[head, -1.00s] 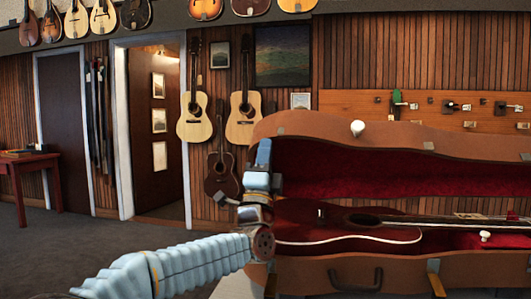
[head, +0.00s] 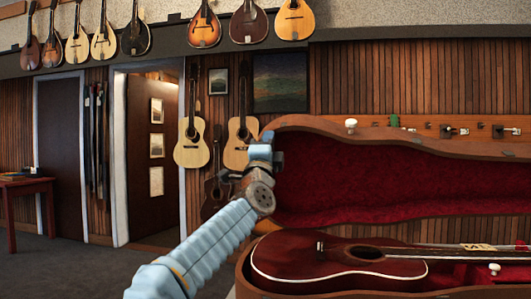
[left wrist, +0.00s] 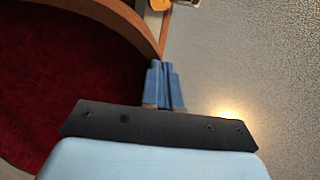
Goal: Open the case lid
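The brown case lid (head: 410,146) stands raised on the far side of the case, its red lining (head: 370,185) facing me. The case's lower shell (head: 243,268) holds a dark red guitar (head: 330,262). My left gripper (head: 262,150) is at the lid's left end, by its rim. In the left wrist view, the blue fingers (left wrist: 163,85) are together, with tips by the lid rim (left wrist: 140,28). I cannot tell whether they touch it. The red lining (left wrist: 50,90) fills the left of that view. My right gripper is not in view.
Guitars (head: 192,143) hang on the wood-panelled wall behind, with several small instruments (head: 204,28) above. A red table (head: 25,190) stands at the far left by a doorway. The floor (head: 70,265) left of the case is clear.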

